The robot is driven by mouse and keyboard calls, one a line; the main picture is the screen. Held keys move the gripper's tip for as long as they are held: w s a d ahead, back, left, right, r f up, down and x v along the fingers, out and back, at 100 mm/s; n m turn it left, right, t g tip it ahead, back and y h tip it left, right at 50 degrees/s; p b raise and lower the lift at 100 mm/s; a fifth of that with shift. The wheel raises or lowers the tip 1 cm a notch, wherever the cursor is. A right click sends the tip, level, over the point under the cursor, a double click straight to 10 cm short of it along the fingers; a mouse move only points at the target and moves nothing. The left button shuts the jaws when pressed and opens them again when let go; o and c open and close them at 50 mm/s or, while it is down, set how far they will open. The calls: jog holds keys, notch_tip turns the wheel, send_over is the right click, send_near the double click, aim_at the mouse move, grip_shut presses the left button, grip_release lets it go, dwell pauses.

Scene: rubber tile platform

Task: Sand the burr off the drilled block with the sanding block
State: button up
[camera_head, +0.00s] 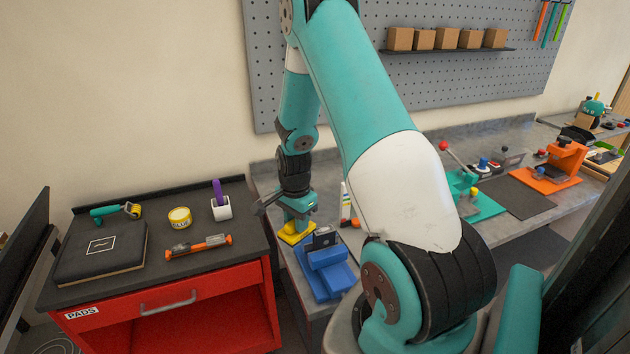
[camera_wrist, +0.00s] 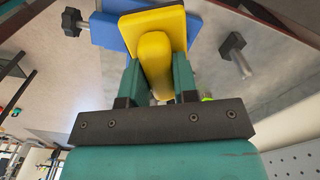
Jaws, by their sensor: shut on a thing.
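My gripper (camera_head: 296,214) points down at the left end of the grey bench, shut on the yellow sanding block (camera_head: 289,237). In the wrist view the teal fingers (camera_wrist: 158,82) grip the raised yellow handle, and the wide yellow plate (camera_wrist: 170,19) spreads beyond them. A blue vise (camera_head: 334,277) stands just in front of the gripper. A dark grey block (camera_head: 321,240) sits at its top, probably the drilled block. Its hole and burr cannot be made out. The wrist view shows blue (camera_wrist: 108,33) behind the yellow plate; whether they touch is unclear.
A red cart (camera_head: 190,320) at left carries a black case (camera_head: 100,255), a yellow tin (camera_head: 179,217), a white cup (camera_head: 221,208) and an orange-ended tool (camera_head: 198,247). A marker-like bottle (camera_head: 345,203) stands right of the gripper. Teal (camera_head: 470,207) and orange (camera_head: 560,163) fixtures occupy the bench further right.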

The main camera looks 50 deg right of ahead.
jog(key=s+d+r+m+p, duration=0.1)
jog(key=s+d+r+m, duration=0.1)
jog(key=d+r+m, duration=0.2)
jog(key=shift+d+m, duration=0.5)
jog(key=shift+m, duration=0.2)
jog(key=shift+f+b, duration=1.4)
jog(key=shift+f, duration=0.7)
jog(key=shift+f, duration=0.15)
jog(key=shift+f+b, duration=0.75)
jog(key=shift+f, duration=0.05)
jog(key=shift+s+d+r, duration=0.1)
jog(key=shift+s+d, duration=0.45)
jog(key=shift+d, duration=0.3)
jog(key=shift+s+d+r, duration=0.1)
jog(key=shift+s+d, duration=0.45)
jog(key=shift+d, duration=0.25)
jog(key=shift+s+d+f, duration=0.15)
jog(key=shift+s+d, duration=0.3)
jog(key=shift+d, duration=0.25)
jog(key=shift+w+a+f, duration=0.1)
jog(key=shift+w+a, duration=0.25)
jog(key=shift+a, duration=0.3)
jog(key=shift+w+a+f, duration=0.1)
jog(key=shift+w+a, duration=0.2)
jog(key=shift+a, duration=0.3)
jog(key=shift+w+a+f, duration=0.1)
jog(key=shift+w+a, duration=0.25)
jog(key=shift+a, duration=0.3)
